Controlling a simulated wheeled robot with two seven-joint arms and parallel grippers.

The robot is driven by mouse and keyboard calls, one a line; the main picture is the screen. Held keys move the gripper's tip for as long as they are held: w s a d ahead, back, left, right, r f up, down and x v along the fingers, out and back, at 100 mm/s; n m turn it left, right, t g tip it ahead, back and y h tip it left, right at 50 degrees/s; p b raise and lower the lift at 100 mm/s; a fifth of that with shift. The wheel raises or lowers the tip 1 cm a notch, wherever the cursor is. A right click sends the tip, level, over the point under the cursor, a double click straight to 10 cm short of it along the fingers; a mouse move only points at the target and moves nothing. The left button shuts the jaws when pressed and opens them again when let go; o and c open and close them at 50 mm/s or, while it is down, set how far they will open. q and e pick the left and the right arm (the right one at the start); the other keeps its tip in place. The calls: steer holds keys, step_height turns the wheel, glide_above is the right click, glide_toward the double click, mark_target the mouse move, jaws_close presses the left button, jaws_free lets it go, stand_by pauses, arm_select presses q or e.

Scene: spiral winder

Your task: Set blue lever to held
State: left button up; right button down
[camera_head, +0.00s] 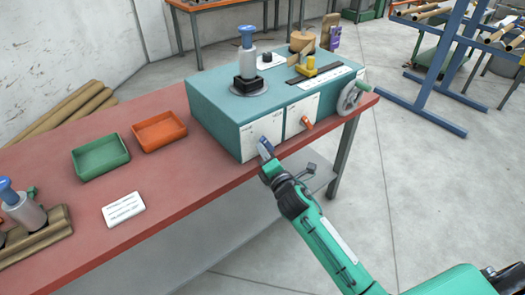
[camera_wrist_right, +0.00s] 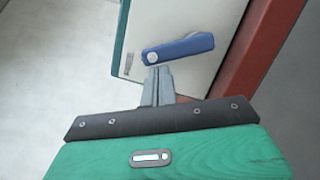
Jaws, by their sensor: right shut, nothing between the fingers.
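The blue lever (camera_head: 265,147) is on the front face of the teal machine box (camera_head: 215,113), low on a white panel. In the right wrist view the blue lever (camera_wrist_right: 184,47) runs from a light round pivot at its left end, tilted slightly up to the right. My right gripper (camera_head: 270,168) is in front of this panel, with its arm coming from the lower right. Its fingers (camera_wrist_right: 159,74) are shut and empty, with the tips just below the pivot end. I cannot tell if they touch the lever. My left gripper is not in view.
An orange lever (camera_head: 307,123) is on the neighbouring panel, and a handwheel (camera_head: 350,98) is at the box's right end. Green (camera_head: 101,157) and orange (camera_head: 159,131) trays and a white card (camera_head: 123,208) lie on the red table (camera_head: 185,195). The table's front edge runs close below the lever.

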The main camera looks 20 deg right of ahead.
arm_select(q)
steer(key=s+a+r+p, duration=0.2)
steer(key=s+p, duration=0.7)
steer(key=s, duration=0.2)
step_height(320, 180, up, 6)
steer(key=p, duration=0.5)
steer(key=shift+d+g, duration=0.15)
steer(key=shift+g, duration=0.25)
arm_select(e)
steer(key=w+d+r+m+g, duration=0.2)
steer(key=d+m, duration=0.3)
steer(key=m, duration=0.7)
steer(key=shift+d+r+g, duration=0.3)
steer(key=shift+r+g, duration=0.1)
steer(key=shift+g, duration=0.1)
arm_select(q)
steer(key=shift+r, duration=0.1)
